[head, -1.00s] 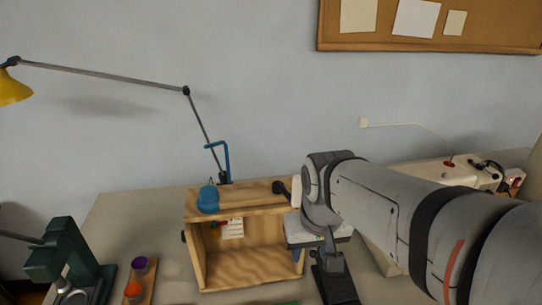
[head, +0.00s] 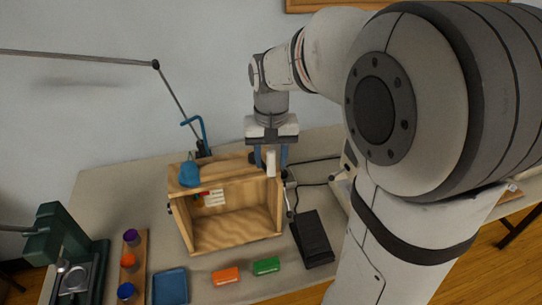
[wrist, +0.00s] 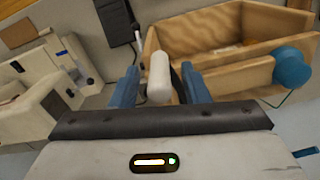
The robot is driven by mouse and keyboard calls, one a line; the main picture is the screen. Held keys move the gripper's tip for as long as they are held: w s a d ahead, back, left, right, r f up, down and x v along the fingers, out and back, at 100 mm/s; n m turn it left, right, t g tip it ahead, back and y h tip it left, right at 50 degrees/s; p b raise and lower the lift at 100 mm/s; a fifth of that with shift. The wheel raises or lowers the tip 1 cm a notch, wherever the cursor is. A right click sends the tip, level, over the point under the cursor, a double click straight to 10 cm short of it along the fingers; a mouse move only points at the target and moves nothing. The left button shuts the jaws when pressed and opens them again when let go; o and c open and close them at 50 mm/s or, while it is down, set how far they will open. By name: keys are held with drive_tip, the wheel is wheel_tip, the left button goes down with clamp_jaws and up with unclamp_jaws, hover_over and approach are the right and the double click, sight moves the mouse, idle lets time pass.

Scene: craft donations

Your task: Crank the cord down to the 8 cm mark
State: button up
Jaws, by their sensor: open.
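The open-fronted wooden box (head: 235,241) stands on the table, with a blue rounded part (head: 189,174) on its top left. A white crank handle (head: 271,165) stands upright at the box's right end. My gripper (head: 271,158) points down over it, open, with its blue fingers on either side. In the wrist view the white handle (wrist: 159,72) lies between the open fingers, with no clear grip on it. A white card (head: 215,198) with a small red piece (head: 204,193) beside it is inside the box. The cord and the 8 cm mark are too small to make out.
A black pedal-like block (head: 312,238) stands right of the box. Orange (head: 226,276) and green (head: 266,266) blocks and a blue tray (head: 170,287) lie in front. A spool rack (head: 140,262) and dark green machine (head: 48,235) are at left. A lamp arm rises behind.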

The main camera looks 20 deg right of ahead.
drive_tip(key=shift+f, duration=0.5)
drive_tip(key=shift+c, duration=0.2)
clamp_jaws()
